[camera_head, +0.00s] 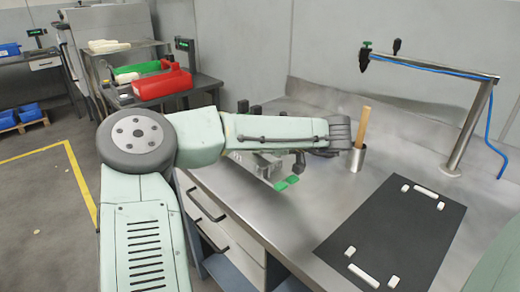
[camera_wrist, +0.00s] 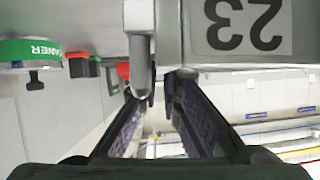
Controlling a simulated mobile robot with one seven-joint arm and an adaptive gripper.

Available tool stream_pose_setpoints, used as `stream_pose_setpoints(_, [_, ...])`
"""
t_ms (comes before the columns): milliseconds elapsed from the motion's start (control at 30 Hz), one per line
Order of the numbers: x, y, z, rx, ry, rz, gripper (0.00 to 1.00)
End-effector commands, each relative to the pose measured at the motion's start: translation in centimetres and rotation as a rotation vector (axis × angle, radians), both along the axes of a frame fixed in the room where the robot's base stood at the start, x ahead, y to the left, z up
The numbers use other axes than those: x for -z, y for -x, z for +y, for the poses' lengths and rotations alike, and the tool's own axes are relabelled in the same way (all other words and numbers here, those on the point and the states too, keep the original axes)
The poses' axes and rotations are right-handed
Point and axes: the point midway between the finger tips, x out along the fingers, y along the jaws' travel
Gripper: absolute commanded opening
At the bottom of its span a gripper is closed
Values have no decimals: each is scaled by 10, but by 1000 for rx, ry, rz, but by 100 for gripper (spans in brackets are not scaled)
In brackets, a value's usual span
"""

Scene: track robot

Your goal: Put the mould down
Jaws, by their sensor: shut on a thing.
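In the wrist view a grey metal mould (camera_wrist: 245,25) with a large "23" label, upside down in the picture, fills the upper right. My gripper (camera_wrist: 165,82) is shut on it; its two dark fingers run up from the bottom to the mould's lower edge. The exact contact is partly hidden by the fingers. In the head view my arm stretches right over the metal workbench (camera_head: 225,185). Grey metal parts show just below the forearm, but I cannot tell whether they are the mould. I cannot make out there whether it touches the bench.
A black mat (camera_head: 390,235) with white corner blocks lies at the bench's right. A metal cup (camera_head: 357,158) with a wooden handle (camera_head: 362,127) stands near my wrist. A metal post (camera_head: 472,125) with a blue hose stands behind.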

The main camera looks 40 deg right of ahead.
Motion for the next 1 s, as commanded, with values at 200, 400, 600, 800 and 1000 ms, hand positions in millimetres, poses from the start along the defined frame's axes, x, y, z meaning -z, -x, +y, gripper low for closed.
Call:
stream_pose_setpoints(200, [7, -4, -4, 1, -2, -6, 0])
stream_pose_setpoints(400, [29, -4, -4, 1, 0, -5, 0])
stream_pose_setpoints(600, [34, -4, -4, 0, 2, -5, 0])
stream_pose_setpoints(800, [37, -4, -3, 0, 2, -3, 0])
stream_pose_setpoints(1000, [37, -3, -3, 0, 0, 0, 18])
